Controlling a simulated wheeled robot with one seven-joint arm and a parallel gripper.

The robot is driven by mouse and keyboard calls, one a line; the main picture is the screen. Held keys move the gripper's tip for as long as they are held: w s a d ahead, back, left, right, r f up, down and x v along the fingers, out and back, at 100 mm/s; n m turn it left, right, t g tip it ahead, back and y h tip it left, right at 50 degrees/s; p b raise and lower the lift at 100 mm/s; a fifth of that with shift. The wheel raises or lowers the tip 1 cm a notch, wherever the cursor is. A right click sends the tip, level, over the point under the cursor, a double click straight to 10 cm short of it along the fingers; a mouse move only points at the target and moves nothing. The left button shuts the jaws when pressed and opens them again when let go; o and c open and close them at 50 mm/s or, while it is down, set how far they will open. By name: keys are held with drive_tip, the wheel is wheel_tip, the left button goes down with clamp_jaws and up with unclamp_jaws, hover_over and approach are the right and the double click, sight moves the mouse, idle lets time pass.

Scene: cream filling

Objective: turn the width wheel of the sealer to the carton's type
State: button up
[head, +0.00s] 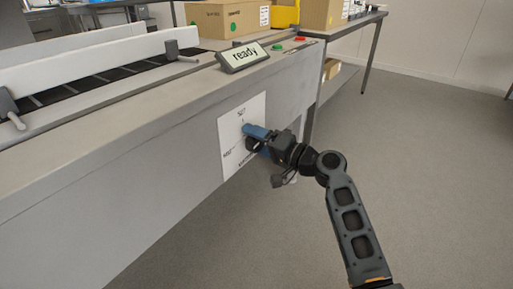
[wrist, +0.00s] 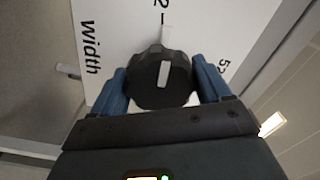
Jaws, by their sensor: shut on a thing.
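The width wheel (wrist: 160,88) is a dark ribbed knob with a white pointer mark, on a white dial plate (head: 231,140) on the side of the sealer (head: 150,155). In the wrist view the pointer mark runs nearly upright in the picture, a little tilted, toward a pale tick by a label ending in "2". The word "width" is printed on the plate to the left, and another label is at right, partly cut off. My gripper (wrist: 159,72) has its blue fingers on both sides of the wheel, shut on it. In the head view my gripper (head: 257,138) largely hides the wheel.
A display (head: 243,56) on the sealer reads "ready". A green and a red button (head: 300,39) are beside it. A brown carton (head: 226,18) with a green sticker stands behind; its type is too small to read. Open floor lies to the right.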

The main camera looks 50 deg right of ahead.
drive_tip(key=shift+n+b, duration=0.45)
drive_tip(key=shift+n, duration=0.15)
drive_tip(key=o, duration=1)
drive_tip(key=shift+s, duration=0.1)
drive_tip(key=s+p, duration=0.1)
drive_tip(key=s, duration=0.6)
drive_tip(key=shift+s+d+p, duration=0.3)
drive_tip(key=shift+s+d, duration=0.05)
